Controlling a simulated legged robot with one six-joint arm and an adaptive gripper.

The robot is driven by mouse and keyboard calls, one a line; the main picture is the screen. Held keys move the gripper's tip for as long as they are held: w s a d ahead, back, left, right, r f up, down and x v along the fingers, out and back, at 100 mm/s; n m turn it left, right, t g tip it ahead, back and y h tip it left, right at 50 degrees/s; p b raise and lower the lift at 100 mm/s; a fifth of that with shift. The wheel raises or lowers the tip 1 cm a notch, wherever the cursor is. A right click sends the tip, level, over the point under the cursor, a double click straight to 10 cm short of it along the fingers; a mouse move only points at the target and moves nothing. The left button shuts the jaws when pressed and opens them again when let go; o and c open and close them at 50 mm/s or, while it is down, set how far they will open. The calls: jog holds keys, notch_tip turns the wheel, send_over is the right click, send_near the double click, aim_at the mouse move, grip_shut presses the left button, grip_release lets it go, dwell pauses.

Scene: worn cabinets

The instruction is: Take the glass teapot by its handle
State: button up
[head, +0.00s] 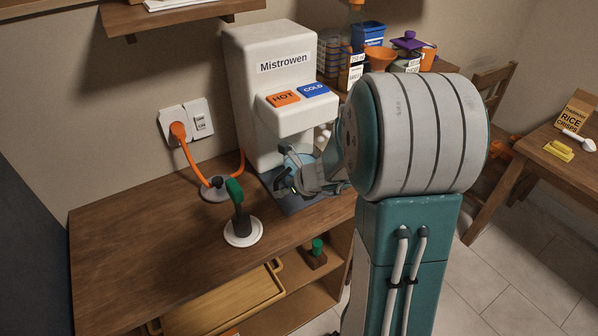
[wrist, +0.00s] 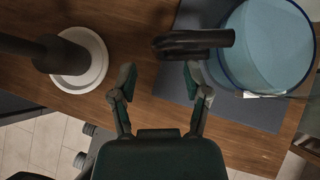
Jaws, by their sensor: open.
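The glass teapot (wrist: 272,52) is bluish and see-through, at the upper right of the wrist view. Its dark handle (wrist: 195,41) sticks out to the left. My gripper (wrist: 160,77) is open and empty, its two fingertips apart. The right fingertip is just below the handle in the picture, close to it; I cannot tell whether they touch. In the head view, the bluish teapot (head: 297,158) stands under the white dispenser, partly hidden by my gripper (head: 288,183) and arm. The handle is hard to make out there.
The white Mistrowen dispenser (head: 270,85) stands behind the teapot, above a dark mat (wrist: 225,108). A white round base (head: 243,232) with a dark, green-topped upright stands to the left. An orange cord (head: 200,165) runs nearby. The wooden counter (head: 140,240) is clear at left.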

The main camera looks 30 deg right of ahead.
aim_at(276, 186)
jog(key=x, duration=0.4)
jog(key=shift+w+f, duration=0.2)
jog(key=shift+f, duration=0.05)
grip_shut()
jog(key=shift+r, duration=0.1)
jog(key=shift+r, duration=0.15)
jog(key=shift+r, duration=0.65)
jog(key=s+d, duration=0.3)
jog(key=s, duration=0.5)
jog(key=s+d, duration=0.3)
jog(key=s, duration=0.5)
jog(key=shift+s+d, duration=0.3)
jog(key=shift+d, duration=0.1)
